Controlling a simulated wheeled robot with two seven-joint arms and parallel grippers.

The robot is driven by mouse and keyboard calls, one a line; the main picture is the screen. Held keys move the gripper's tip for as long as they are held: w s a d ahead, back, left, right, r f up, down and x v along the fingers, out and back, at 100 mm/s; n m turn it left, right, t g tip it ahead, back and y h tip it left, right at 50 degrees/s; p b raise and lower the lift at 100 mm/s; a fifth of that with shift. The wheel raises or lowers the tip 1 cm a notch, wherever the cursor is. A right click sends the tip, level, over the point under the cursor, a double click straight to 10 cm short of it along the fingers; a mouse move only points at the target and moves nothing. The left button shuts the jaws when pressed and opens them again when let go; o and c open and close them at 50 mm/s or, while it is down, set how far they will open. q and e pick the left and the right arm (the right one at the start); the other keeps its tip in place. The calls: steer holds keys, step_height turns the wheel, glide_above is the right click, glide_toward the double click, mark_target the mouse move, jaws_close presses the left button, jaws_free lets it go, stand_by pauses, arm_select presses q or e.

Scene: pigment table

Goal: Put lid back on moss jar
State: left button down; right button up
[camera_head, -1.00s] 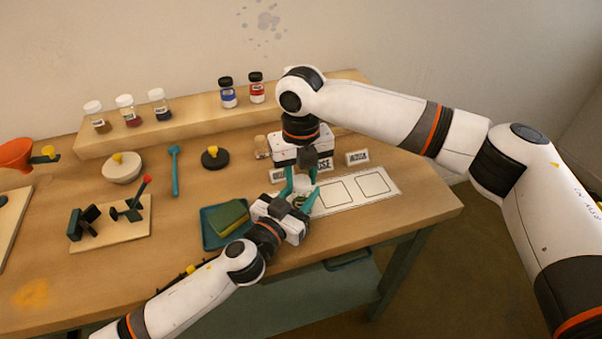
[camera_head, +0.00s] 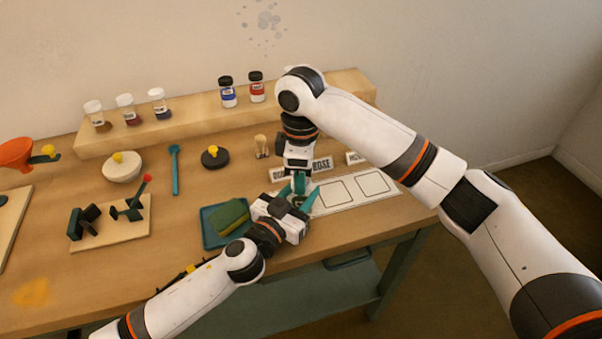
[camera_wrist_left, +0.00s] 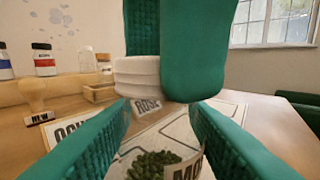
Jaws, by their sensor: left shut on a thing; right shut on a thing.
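The moss jar, with green granules (camera_wrist_left: 152,164) and a label (camera_wrist_left: 188,170) starting "MO", stands between the fingers of my left gripper (camera_wrist_left: 160,108) in the left wrist view. That gripper is shut on the jar; it also shows in the head view (camera_head: 303,202), where the jar is mostly hidden. My right gripper (camera_head: 299,182) points down just above. In the left wrist view its green fingers are shut on a white ribbed lid (camera_wrist_left: 137,77). The lid is above the granules, with a visible gap in the picture; its exact alignment with the jar cannot be told.
A white card (camera_head: 352,191) with outlined squares lies under and right of the grippers, with name signs (camera_head: 322,163) behind it. A teal tray (camera_head: 209,238) with a sponge (camera_head: 229,216) sits just left. A stamp (camera_head: 261,146) and capped jars on the shelf (camera_head: 190,128) are farther back.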

steer(key=m, duration=0.5)
steer(key=shift+a, duration=0.1)
steer(key=m, duration=1.2)
steer(key=shift+m, duration=0.4)
steer(key=o, duration=1.1)
steer(key=shift+r, duration=2.2)
steer(key=shift+c, duration=0.6)
